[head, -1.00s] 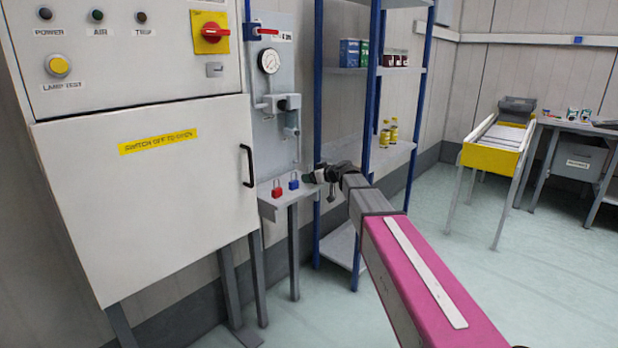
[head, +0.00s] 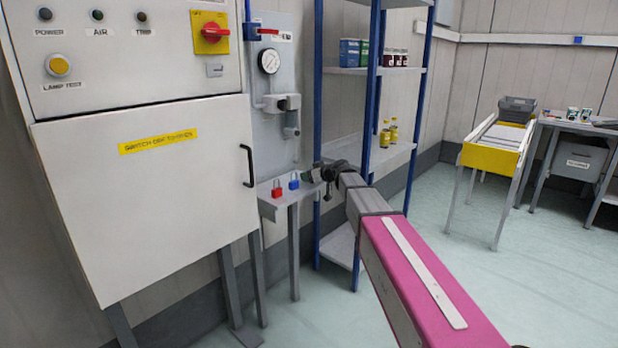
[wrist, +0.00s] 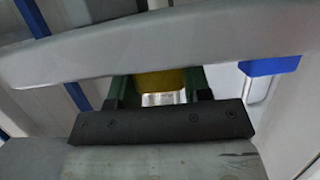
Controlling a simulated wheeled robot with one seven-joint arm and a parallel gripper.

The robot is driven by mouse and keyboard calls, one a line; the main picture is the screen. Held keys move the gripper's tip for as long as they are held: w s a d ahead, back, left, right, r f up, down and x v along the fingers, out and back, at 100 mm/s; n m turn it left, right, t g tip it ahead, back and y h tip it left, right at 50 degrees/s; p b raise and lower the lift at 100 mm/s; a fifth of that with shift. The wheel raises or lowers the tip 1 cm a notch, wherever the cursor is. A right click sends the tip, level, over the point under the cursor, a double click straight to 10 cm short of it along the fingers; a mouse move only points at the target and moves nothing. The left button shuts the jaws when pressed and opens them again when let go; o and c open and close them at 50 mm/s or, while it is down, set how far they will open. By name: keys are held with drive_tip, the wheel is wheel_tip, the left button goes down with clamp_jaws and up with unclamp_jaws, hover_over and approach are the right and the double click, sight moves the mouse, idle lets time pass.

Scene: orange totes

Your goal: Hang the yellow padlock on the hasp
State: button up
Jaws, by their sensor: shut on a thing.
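The yellow padlock (wrist: 162,82) shows in the wrist view as a yellow body with a bright metal part below it, between the green fingers. My gripper (wrist: 160,92) is shut on it; a pale grey bar across the wrist view hides part of it. In the head view my gripper (head: 314,174) is at the right end of the small grey shelf, and the yellow padlock cannot be made out there. A small grey fitting (head: 214,70), which looks like the hasp, is on the cabinet below the red rotary switch (head: 212,33), up and left of my gripper.
A red padlock (head: 277,191) and a blue padlock (head: 294,182) stand on the small shelf (head: 275,204), left of my gripper. A gauge and pipework (head: 270,62) are above it. A blue-framed rack (head: 372,110) stands close behind my arm. The cabinet door has a black handle (head: 248,165).

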drive_tip(key=shift+r, duration=2.2)
drive_tip(key=s+d, duration=0.6)
drive_tip(key=d, duration=0.2)
drive_tip(key=shift+s, duration=0.1)
idle(0.5)
